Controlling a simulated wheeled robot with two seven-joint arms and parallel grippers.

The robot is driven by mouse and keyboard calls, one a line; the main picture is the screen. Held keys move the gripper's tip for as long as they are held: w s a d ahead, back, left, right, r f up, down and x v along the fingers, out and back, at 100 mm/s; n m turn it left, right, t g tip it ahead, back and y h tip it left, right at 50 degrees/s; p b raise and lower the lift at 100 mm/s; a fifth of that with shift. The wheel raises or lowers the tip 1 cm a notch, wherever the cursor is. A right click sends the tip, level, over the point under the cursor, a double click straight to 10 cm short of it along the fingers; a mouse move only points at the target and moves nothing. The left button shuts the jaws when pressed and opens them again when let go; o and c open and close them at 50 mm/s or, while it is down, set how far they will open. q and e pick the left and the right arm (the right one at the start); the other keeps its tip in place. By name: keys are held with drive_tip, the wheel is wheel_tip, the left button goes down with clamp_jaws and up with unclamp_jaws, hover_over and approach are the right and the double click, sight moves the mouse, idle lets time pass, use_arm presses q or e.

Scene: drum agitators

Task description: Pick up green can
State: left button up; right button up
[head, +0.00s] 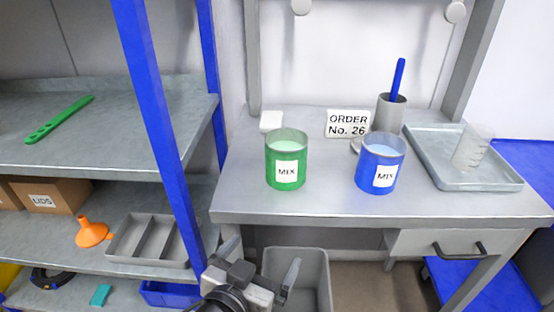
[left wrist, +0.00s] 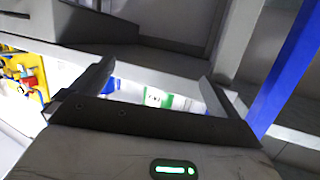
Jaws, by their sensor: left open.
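The green can (head: 286,160) stands upright on the grey workbench (head: 330,205), towards its left side. It has a white MIX label and pale contents at its open top. A blue can (head: 380,163) with a MIX label stands to its right. My left gripper (head: 259,262) is open and empty, low in front of the bench and below the green can, apart from it. Its spread fingers also show in the left wrist view (left wrist: 155,75). Small green, white and blue shapes lie beyond them there; I cannot tell what they are. My right gripper is not in view.
A grey cup (head: 389,113) with a blue-handled tool, an order sign (head: 347,123) and a grey tray (head: 463,180) with a clear beaker (head: 472,148) are on the bench. A blue shelf post (head: 160,130) rises at left. A grey bin (head: 312,270) is below.

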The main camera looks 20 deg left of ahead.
sight(279, 174)
use_arm(q)
wheel_tip(279, 174, up, 8)
drive_tip(key=w+r+n+t+y, duration=0.1)
drive_tip(key=w+t, duration=0.1)
drive_tip(key=t, duration=0.1)
drive_tip(key=w+p, duration=0.1)
drive_tip(key=w, duration=0.2)
drive_tip(key=w+p, duration=0.1)
drive_tip(key=w, duration=0.5)
drive_tip(key=shift+w+a+f+p, duration=0.3)
drive_tip(key=shift+a+f+p, duration=0.05)
drive_tip(key=shift+a+p, duration=0.05)
drive_tip(key=w+p, duration=0.1)
drive_tip(key=w, duration=0.3)
drive_tip(key=shift+w+a, duration=0.15)
drive_tip(key=shift+w, duration=0.2)
drive_tip(key=shift+w+p, duration=0.3)
drive_tip(key=shift+w, duration=0.25)
drive_tip(key=c, duration=1.3)
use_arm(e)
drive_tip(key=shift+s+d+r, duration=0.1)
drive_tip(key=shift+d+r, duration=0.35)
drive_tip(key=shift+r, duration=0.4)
